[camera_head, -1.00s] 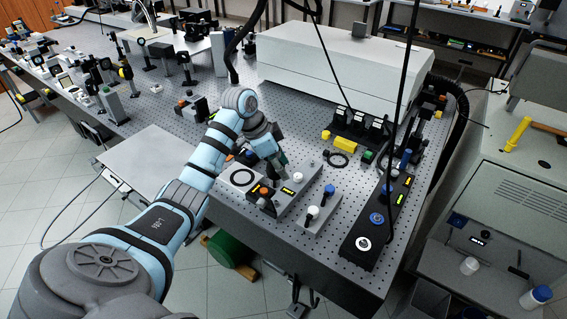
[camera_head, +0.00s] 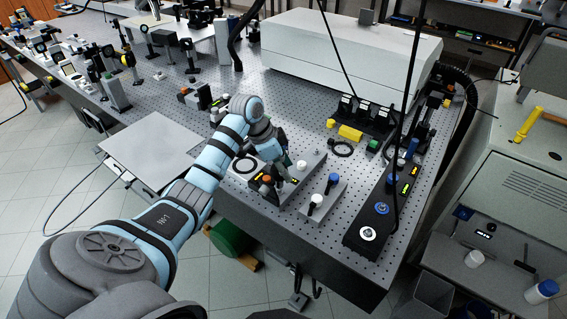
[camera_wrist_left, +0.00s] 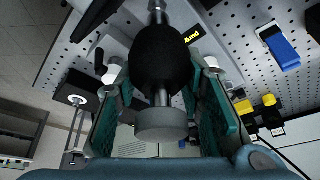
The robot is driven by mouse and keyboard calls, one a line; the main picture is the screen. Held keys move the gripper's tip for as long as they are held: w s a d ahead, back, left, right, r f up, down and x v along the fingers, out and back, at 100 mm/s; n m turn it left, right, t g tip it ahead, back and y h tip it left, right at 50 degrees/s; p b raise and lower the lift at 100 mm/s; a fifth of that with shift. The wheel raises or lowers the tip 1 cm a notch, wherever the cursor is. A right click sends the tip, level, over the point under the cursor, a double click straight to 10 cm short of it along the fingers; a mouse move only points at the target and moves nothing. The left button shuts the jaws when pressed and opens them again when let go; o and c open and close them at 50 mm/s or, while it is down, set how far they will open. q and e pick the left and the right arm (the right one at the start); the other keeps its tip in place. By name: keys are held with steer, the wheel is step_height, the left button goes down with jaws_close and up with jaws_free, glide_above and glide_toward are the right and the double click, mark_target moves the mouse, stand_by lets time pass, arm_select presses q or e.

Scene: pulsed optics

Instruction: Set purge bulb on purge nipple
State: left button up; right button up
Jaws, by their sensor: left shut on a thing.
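A black purge bulb (camera_wrist_left: 163,60) with a metal stem and a round grey end piece (camera_wrist_left: 162,122) is in the left wrist view. My left gripper (camera_wrist_left: 160,98) is shut on it, with green-padded fingers on both sides. In the head view my left gripper (camera_head: 284,174) is low over the grey box with a yellow display (camera_head: 294,180); the bulb is too small to make out there. The metal stem reaches the top edge of the wrist view. I cannot make out the purge nipple separately or tell whether the bulb touches it. My right gripper is not in view.
An orange knob (camera_head: 267,178) and a white knob (camera_head: 302,164) are close to the gripper on the box. A small plate with a blue-topped post (camera_head: 333,178) stands to the right, then a long black unit (camera_head: 374,220).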

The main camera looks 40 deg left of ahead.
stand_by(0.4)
arm_select(q)
steer(key=shift+f, duration=1.05)
steer(key=shift+f+b, duration=0.25)
steer(key=shift+b, duration=0.1)
steer(key=o, duration=1.4)
